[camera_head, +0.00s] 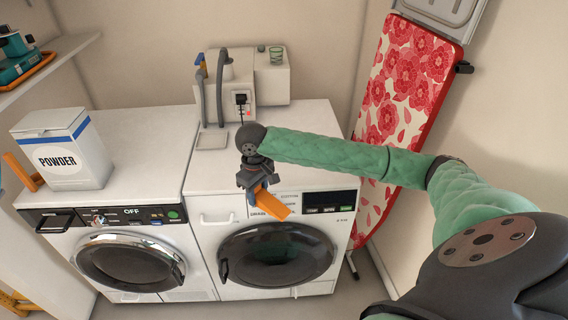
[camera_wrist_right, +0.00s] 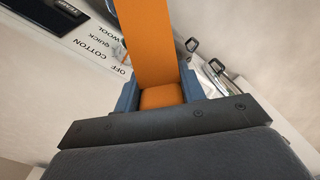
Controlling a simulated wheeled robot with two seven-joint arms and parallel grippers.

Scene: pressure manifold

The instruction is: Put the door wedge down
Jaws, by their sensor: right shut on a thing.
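The door wedge (camera_head: 272,204) is orange and sticks out of my right gripper (camera_head: 252,193) in front of the right-hand washing machine's upper front edge. In the right wrist view the orange wedge (camera_wrist_right: 160,45) runs up from between the two blue-grey fingers (camera_wrist_right: 160,95). The right gripper is shut on it. The wedge appears held clear of the machine top, though the exact gap is hard to tell. The left gripper is not in view.
The right washing machine (camera_head: 318,165) has free white top. A manifold unit (camera_head: 240,92) with hoses stands at its back. A powder box (camera_head: 62,150) stands on the left machine (camera_head: 150,130). A red floral ironing board (camera_head: 410,85) leans at right.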

